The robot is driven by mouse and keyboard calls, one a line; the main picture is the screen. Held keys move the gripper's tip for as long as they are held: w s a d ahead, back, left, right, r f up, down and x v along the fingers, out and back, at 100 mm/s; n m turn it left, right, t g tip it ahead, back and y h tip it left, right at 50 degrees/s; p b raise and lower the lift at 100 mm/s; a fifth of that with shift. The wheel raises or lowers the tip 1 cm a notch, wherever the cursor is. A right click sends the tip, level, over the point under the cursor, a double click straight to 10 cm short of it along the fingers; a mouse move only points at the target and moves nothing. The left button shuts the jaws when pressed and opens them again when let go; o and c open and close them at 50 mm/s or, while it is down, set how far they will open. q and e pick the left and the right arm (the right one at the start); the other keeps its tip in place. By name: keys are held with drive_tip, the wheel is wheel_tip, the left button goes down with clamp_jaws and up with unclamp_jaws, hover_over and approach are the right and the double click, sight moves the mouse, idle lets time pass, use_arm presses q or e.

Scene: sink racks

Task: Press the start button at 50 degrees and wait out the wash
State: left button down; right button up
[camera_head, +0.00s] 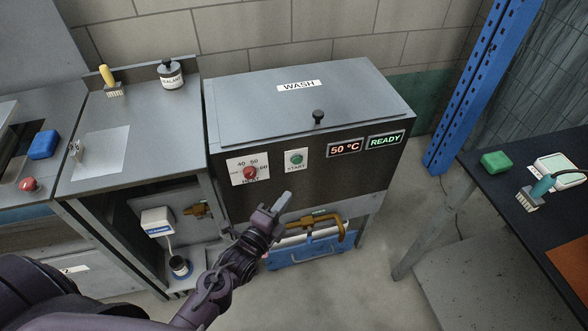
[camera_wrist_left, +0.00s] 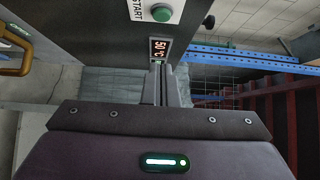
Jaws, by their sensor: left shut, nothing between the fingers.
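The grey wash machine, labelled WASH, has a closed lid (camera_head: 300,100) with a black knob. On its dark front is a green start button (camera_head: 296,159) on a white START plate; the button also shows in the left wrist view (camera_wrist_left: 162,13). Left of it is a red heat dial (camera_head: 250,173). The temperature display (camera_head: 345,148) reads 50 °C and the status display (camera_head: 385,140) reads READY in green. My left gripper (camera_head: 286,200) is shut and empty, below and apart from the start button. It also shows in the left wrist view (camera_wrist_left: 158,85). My right gripper is out of view.
An orange-brown pipe handle (camera_head: 340,228) and a blue tray (camera_head: 310,252) sit under the machine. A counter at left holds a brush (camera_head: 110,80) and a sealant bottle (camera_head: 171,74). A dark table with a green sponge (camera_head: 495,162) stands right, beside a blue post (camera_head: 480,85).

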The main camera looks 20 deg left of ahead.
use_arm(q)
approach(301, 160)
drive_tip(key=w+d, duration=0.3)
drive_tip(key=d, duration=0.1)
drive_tip(key=w+a+p, duration=0.1)
drive_tip(key=w+a, duration=0.1)
drive_tip(key=shift+w+a+f, duration=0.15)
drive_tip(key=shift+w+a, duration=0.2)
drive_tip(key=shift+a, duration=0.05)
drive_tip(key=shift+w, duration=0.1)
